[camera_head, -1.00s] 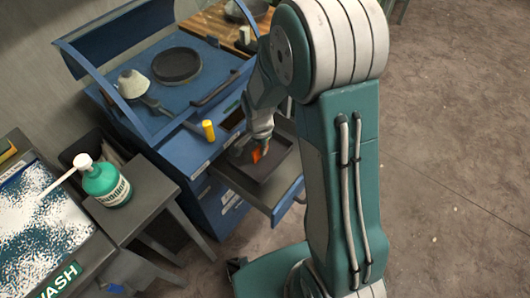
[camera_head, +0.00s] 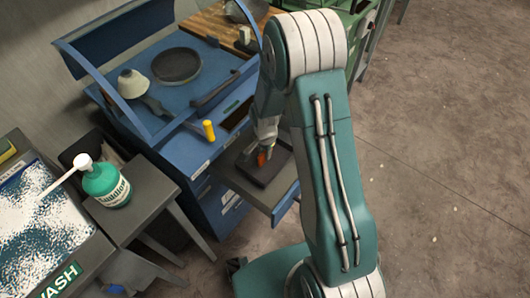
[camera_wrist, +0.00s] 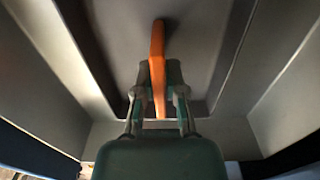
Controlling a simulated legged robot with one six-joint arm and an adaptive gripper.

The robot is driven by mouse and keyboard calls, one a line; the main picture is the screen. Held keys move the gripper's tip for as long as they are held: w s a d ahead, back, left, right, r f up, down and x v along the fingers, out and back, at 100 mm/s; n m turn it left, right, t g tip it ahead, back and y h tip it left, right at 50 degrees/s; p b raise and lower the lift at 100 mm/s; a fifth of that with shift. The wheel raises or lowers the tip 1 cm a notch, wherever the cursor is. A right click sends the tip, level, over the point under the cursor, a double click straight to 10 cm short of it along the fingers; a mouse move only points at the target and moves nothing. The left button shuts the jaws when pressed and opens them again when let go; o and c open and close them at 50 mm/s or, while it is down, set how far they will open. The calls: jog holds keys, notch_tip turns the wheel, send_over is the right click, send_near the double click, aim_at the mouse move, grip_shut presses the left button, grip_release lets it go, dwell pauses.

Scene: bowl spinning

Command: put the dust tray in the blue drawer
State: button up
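The dust tray (camera_head: 277,163) is dark grey and lies inside the pulled-out drawer of the blue cabinet. The blue drawer (camera_head: 283,205) has grey inner walls that show on both sides in the wrist view. An orange handle (camera_wrist: 157,45) stands out over the tray's dark floor and appears to belong to it. My gripper (camera_wrist: 159,82) has one finger on each side of this handle and looks shut on it. In the head view my gripper (camera_head: 264,145) is low over the drawer, and my arm hides part of the drawer's right side.
The blue workbench (camera_head: 150,115) holds a dark round pan (camera_head: 178,66) and a pale cone-shaped thing (camera_head: 132,84). A green bottle (camera_head: 106,185) stands on a grey side table (camera_head: 150,205). Floor at the right is clear.

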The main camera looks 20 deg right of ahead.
jog(key=o, duration=0.3)
jog(key=s+r+n+t, duration=0.15)
jog(key=s+r, duration=0.25)
jog(key=r, duration=0.9)
jog(key=s+r+n+t, duration=0.1)
jog(key=s+r+n, duration=0.2)
jog(key=r, duration=1)
jog(key=s+r+n+t, duration=0.3)
jog(key=s+r+n, duration=0.3)
jog(key=s, duration=0.8)
notch_tip(320, 180, up, 2)
jog(key=shift+r, duration=0.15)
jog(key=shift+w, duration=0.1)
